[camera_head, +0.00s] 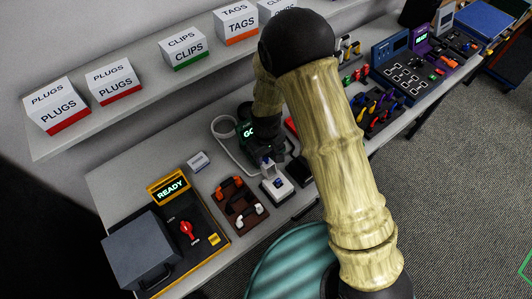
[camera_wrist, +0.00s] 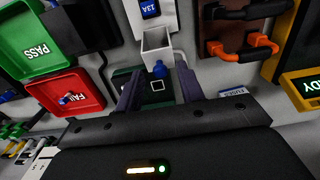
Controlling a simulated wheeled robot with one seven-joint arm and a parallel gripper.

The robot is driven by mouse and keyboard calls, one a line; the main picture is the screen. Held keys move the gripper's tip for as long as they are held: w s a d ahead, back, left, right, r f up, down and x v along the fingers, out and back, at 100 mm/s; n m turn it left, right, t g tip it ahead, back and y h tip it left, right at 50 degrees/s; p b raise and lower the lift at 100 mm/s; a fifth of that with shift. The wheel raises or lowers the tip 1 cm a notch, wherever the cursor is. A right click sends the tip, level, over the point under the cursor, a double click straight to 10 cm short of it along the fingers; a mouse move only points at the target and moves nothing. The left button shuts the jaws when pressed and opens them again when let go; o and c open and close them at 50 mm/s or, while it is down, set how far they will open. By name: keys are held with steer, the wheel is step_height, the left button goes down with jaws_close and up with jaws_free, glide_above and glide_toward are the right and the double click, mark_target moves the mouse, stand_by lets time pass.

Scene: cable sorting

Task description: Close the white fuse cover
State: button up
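The white fuse cover (camera_wrist: 157,43) stands raised at the edge of its white base in the wrist view, with a small blue tab (camera_wrist: 160,69) at its near end. The white base (camera_head: 277,193) holds a blue fuse (camera_head: 278,183); in the wrist view this fuse (camera_wrist: 150,8) is marked 13A. The cover looks open, with the fuse exposed. My gripper (camera_wrist: 159,74) is open, its two dark fingers spread on either side of the blue tab with visible gaps. In the head view my arm and gripper partly hide the cover.
A brown rack (camera_head: 238,203) with orange and white cables lies left of the base. A grey-lidded tester (camera_head: 145,250) with a READY screen (camera_head: 169,189) is farther left. Green PASS (camera_wrist: 32,38) and red FAIL (camera_wrist: 68,92) trays lie on the other side. Labelled boxes (camera_head: 115,82) line the shelf.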

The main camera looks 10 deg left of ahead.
steer(key=shift+f, duration=0.2)
steer(key=shift+c, duration=0.2)
jaws_close()
steer(key=shift+w, duration=0.2)
